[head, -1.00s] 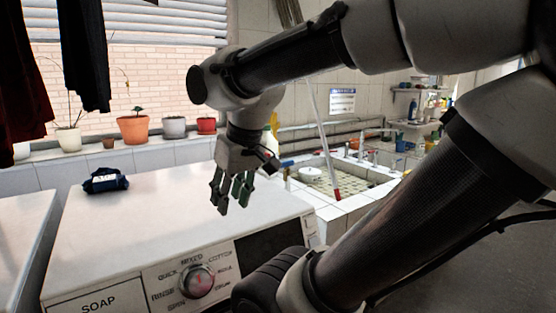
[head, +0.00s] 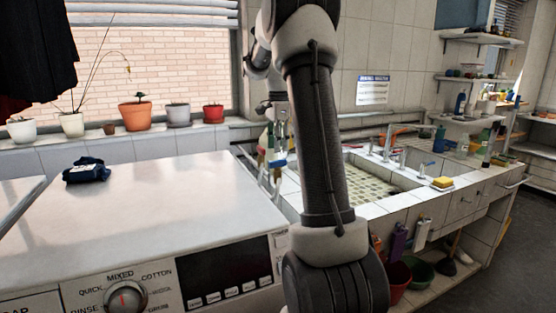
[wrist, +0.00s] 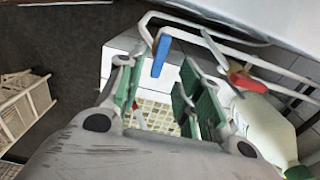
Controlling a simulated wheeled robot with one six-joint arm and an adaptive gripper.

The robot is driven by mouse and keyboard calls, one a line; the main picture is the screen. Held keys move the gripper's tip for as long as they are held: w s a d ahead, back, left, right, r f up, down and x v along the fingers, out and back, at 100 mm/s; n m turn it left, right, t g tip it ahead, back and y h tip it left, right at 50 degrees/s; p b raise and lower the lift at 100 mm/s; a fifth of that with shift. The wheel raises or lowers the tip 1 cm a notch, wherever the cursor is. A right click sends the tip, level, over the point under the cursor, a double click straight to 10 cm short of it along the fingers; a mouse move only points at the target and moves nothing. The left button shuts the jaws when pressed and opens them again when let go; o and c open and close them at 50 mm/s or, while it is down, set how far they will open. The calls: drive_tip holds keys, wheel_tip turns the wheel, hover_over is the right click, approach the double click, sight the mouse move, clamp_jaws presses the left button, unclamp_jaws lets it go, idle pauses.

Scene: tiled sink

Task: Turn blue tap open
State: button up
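The blue tap handle (wrist: 160,56) shows in the wrist view just beyond and between my gripper's fingertips, on white pipework. It also shows in the head view (head: 279,164), left of my arm, beside the washing machine's back right corner. A red tap handle (wrist: 247,82) is to its right in the wrist view. My gripper (wrist: 157,72) is open, with its green-padded fingers spread and nothing between them. Whether a finger touches the blue handle I cannot tell.
A pale bottle (wrist: 262,127) stands close to the right finger. The white washing machine (head: 170,205) is left of my arm, with a dark blue bundle (head: 87,171) on top. The tiled sink (head: 405,196) is to the right. Flowerpots line the windowsill.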

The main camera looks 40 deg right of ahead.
sight(278, 165)
wheel_tip(278, 165, down, 6)
drive_tip(key=shift+r, duration=0.1)
drive_tip(key=shift+a, duration=0.1)
clamp_jaws()
